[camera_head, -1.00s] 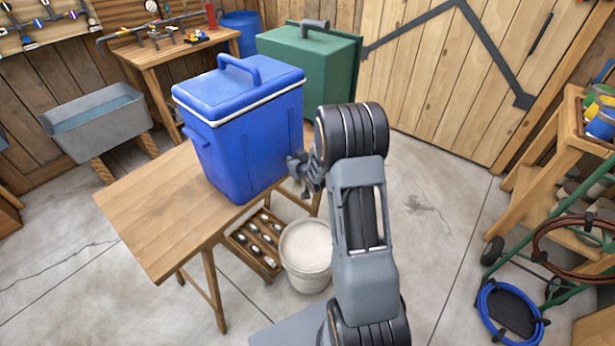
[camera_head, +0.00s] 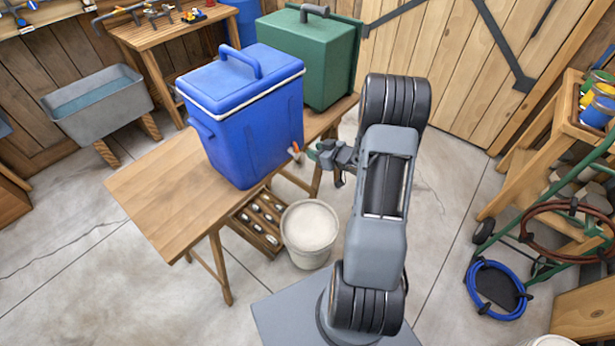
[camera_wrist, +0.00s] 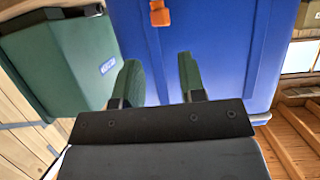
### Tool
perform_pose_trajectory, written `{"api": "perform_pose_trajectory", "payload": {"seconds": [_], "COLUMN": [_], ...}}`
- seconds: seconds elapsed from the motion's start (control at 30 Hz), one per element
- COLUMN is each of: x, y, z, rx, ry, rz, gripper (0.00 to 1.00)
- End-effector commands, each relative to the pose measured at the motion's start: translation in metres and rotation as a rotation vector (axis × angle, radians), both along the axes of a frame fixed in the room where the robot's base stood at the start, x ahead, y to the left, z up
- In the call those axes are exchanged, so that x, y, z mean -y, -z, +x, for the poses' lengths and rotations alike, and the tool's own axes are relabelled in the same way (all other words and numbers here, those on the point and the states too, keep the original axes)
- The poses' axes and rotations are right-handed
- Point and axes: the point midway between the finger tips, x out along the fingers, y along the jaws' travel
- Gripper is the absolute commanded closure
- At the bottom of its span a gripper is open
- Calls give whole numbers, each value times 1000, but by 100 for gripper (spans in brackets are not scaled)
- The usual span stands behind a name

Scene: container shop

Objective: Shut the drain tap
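A blue cooler (camera_head: 250,130) with a white-edged lid stands on the wooden table, and its blue side fills much of the wrist view (camera_wrist: 215,60). A small orange drain tap (camera_head: 294,149) sticks out low on its right side. In the wrist view the orange tap (camera_wrist: 159,14) sits at the top edge, partly cut off. My gripper (camera_head: 318,153) is just right of the tap and apart from it. In the wrist view its two green-padded fingers (camera_wrist: 156,82) are spread with nothing between them, and the tap lies beyond their tips.
The wooden table (camera_head: 150,200) has bare room left of the cooler. A green box (camera_head: 312,60) stands behind the cooler. A white bucket (camera_head: 309,228) and a crate of bottles (camera_head: 262,218) are below the table's right side. A hose cart (camera_head: 510,260) is at the right.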

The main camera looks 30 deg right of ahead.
Motion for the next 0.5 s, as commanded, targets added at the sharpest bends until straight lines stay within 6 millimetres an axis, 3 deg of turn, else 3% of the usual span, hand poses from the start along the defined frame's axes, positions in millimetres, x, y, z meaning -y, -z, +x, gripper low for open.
{"api": "perform_pose_trajectory", "payload": {"seconds": [0.2,0.3,0.5], "x": [16,14,14], "y": [-18,-30,-54], "z": [-39,-26,-18], "rx": [2,-27,-100], "ry": [5,64,203], "rz": [-1,-98,-239], "gripper": [63,63,63]}}
